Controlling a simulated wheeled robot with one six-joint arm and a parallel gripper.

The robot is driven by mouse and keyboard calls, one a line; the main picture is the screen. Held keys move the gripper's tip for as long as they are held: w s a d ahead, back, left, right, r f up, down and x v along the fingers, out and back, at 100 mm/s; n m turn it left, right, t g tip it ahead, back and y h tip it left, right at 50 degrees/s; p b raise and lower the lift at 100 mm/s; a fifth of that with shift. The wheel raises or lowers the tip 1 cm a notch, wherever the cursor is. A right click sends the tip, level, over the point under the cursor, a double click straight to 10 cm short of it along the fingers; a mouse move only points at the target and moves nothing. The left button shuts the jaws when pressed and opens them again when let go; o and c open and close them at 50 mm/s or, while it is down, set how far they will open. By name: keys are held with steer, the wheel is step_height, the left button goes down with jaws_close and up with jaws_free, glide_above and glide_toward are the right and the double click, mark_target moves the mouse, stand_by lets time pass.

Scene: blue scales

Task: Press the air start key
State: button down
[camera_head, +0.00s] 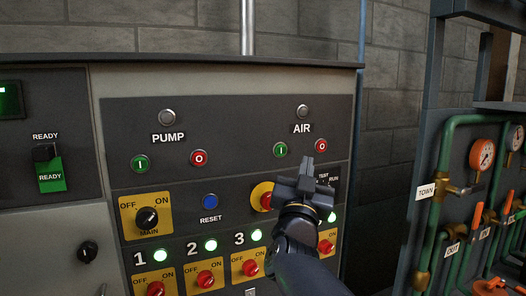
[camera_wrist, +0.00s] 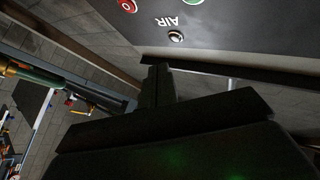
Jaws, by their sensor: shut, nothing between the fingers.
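The air start key is the round green button marked "I" (camera_head: 280,149), below left of the AIR label on the dark panel. In the wrist view, which is upside down, the green button (camera_wrist: 192,2) is cut off by the top edge. The red "O" button (camera_head: 321,146) sits to its right in the head view and also shows in the wrist view (camera_wrist: 128,6). My gripper (camera_head: 307,163) is shut and empty. Its tip appears below and between the two air buttons. In the wrist view my gripper (camera_wrist: 157,72) points toward the panel side, apart from the green button.
An unlit AIR lamp (camera_head: 302,111) is above the label. The PUMP green button (camera_head: 140,163) and red button (camera_head: 199,158) are to the left. A blue RESET button (camera_head: 210,201) and a red knob on yellow, partly hidden by my gripper, are below. Pipes and gauges stand at right.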

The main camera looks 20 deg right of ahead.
steer(key=p, duration=0.2)
glide_toward(281, 150)
steer(key=shift+w+d+r, duration=0.45)
steer(key=shift+d+r, duration=0.2)
steer(key=shift+d, duration=0.1)
steer(key=shift+w+d+r, duration=0.5)
steer(key=shift+d+r, duration=0.1)
steer(key=shift+d, duration=0.15)
steer(key=shift+w+d+r, duration=0.45)
steer(key=shift+d+r, duration=0.2)
steer(key=shift+d, duration=0.1)
steer(key=shift+w, duration=0.1)
steer(key=shift+w, duration=0.35)
steer(key=shift+w, duration=0.35)
stand_by(0.7)
steer(key=shift+s+b, duration=0.1)
steer(key=shift+b, duration=0.2)
steer(key=shift+s, duration=0.35)
steer(key=shift+s+b, duration=0.3)
steer(key=shift+b, duration=0.1)
